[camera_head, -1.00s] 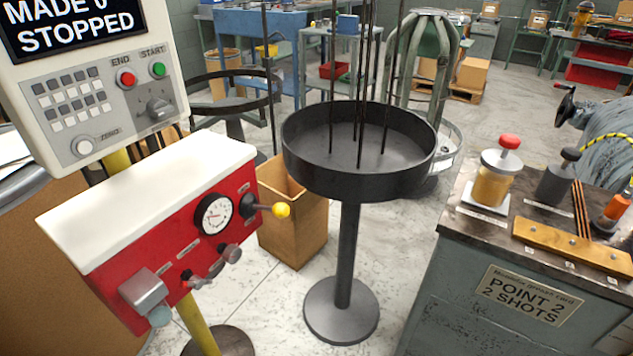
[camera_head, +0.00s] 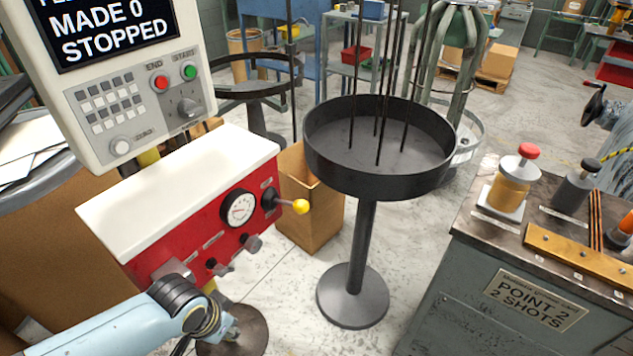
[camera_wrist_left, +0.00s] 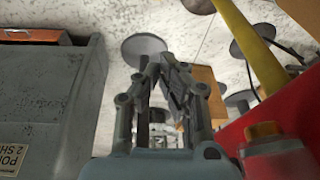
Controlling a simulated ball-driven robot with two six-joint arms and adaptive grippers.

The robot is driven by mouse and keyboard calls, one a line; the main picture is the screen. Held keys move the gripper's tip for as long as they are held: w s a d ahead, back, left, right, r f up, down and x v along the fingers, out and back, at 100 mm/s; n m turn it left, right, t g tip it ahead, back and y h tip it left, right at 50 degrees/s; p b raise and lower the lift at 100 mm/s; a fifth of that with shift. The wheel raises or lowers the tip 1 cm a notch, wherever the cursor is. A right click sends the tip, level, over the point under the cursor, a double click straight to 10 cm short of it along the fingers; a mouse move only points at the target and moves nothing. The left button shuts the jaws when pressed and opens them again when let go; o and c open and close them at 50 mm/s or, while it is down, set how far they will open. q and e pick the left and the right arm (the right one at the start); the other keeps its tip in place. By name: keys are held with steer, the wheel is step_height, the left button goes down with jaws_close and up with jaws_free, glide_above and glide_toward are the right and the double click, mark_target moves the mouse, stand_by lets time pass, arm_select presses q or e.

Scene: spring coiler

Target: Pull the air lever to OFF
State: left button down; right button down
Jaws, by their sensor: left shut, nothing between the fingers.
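The air lever is the black lever with a yellow ball knob (camera_head: 300,206) on the right end of the red panel box (camera_head: 205,240). It sticks out to the right, beside a round white gauge (camera_head: 239,208). Its label is too small to read. My left arm comes in at the bottom left of the head view, with its wrist end low in front of the box, below the lever and apart from it. In the left wrist view my left gripper (camera_wrist_left: 165,68) is shut and empty. My right gripper is not in view.
A control screen reading STOPPED (camera_head: 115,32) stands above the box. A black round tray on a pedestal (camera_head: 380,180) stands to the right of the lever, with a cardboard box (camera_head: 312,215) between. A grey cabinet (camera_head: 520,290) is at the right. Open floor lies between.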

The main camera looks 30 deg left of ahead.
arm_select(q)
steer(key=w+r+t+h+p, duration=0.1)
steer(key=w+r+p, duration=0.1)
steer(key=w+r, duration=0.4)
steer(key=w+r+t+p, duration=0.1)
steer(key=w+r, duration=0.6)
steer(key=r, duration=0.8)
steer(key=w+r+t+h+p, duration=0.1)
steer(key=w+r+p, duration=0.2)
steer(key=w+r, duration=0.3)
step_height(320, 180, up, 5)
steer(key=shift+w+r+t+h, duration=0.1)
steer(key=shift+w+t+h, duration=0.1)
steer(key=shift+t+h, duration=0.1)
steer(key=shift+a, duration=0.1)
glide_above(303, 200)
steer(key=f, duration=0.7)
steer(key=shift+w+a+f, duration=0.2)
steer(key=shift+a+f, duration=0.15)
steer(key=shift+a, duration=0.05)
steer(key=f, duration=0.3)
steer(key=shift+s+d+f, duration=0.1)
steer(key=shift+d+f, duration=0.15)
steer(key=shift+s+f, duration=0.1)
steer(key=shift+f, duration=0.45)
steer(key=shift+d, duration=0.1)
